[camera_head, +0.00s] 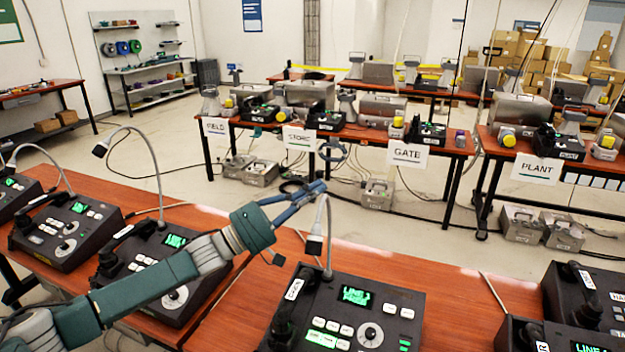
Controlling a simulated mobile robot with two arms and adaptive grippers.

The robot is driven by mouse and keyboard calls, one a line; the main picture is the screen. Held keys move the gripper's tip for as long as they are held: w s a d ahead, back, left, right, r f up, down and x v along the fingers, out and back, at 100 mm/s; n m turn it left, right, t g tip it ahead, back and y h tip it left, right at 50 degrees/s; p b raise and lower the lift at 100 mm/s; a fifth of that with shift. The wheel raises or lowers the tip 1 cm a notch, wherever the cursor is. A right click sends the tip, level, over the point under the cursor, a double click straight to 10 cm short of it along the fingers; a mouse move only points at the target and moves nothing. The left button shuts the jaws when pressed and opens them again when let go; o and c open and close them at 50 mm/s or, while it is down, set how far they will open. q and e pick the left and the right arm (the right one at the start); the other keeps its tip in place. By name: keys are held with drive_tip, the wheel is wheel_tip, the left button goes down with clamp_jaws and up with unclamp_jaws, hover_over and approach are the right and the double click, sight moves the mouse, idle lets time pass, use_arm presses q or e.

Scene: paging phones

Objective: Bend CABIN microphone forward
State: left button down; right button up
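A black paging phone console (345,318) with a green screen stands on the near table, right of centre. Its small white label is too small to read surely, so I cannot tell if it says CABIN. A thin gooseneck microphone (315,244) rises from its back edge and curls over, its dark head hanging low. My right gripper is not in view.
Other consoles with goosenecks stand to the left (70,228) and under my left arm (165,260). More consoles (590,300) are at the right edge. Behind, across a floor with cables, tables carry signs such as GATE (407,154) and PLANT (536,169).

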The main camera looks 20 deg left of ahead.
use_arm(q)
drive_tip(key=shift+s+d+f, duration=0.15)
drive_tip(key=shift+s, duration=0.1)
drive_tip(key=s+f+m+h+b, duration=0.3)
drive_tip(key=s+f+b, duration=0.1)
drive_tip(key=s, duration=0.4)
drive_tip(key=s+f+m+h+b, duration=0.3)
drive_tip(key=s+f+b, duration=0.2)
drive_tip(key=s+b, duration=0.2)
drive_tip(key=shift+s+f+m+g, duration=0.3)
drive_tip(key=shift+s+m+g, duration=0.1)
drive_tip(key=shift+s, duration=0.1)
